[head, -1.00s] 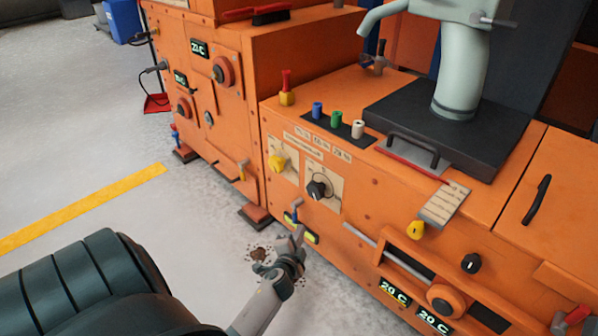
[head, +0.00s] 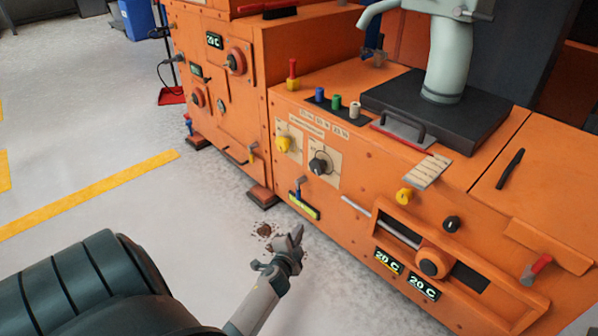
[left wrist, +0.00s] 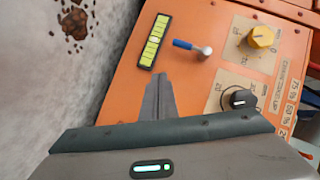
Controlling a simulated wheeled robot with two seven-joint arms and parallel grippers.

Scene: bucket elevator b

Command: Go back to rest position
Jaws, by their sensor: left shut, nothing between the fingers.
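My left gripper (head: 293,243) is in front of the lower front of the orange machine (head: 375,120) in the head view, over the floor. Its fingers are shut together with nothing between them. In the left wrist view the closed fingers (left wrist: 158,100) point at the orange panel, below a yellow-green display strip (left wrist: 154,42) and a blue-handled lever (left wrist: 192,47). The gripper appears apart from the panel. My right gripper is not in view.
The panel has a yellow knob (head: 283,144) and a black knob (head: 318,166). Brown debris (head: 265,230) lies on the floor beside my gripper. A blue bin (head: 137,18) and a red dustpan (head: 171,95) stand at the back. The floor at left, with a yellow line (head: 95,194), is clear.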

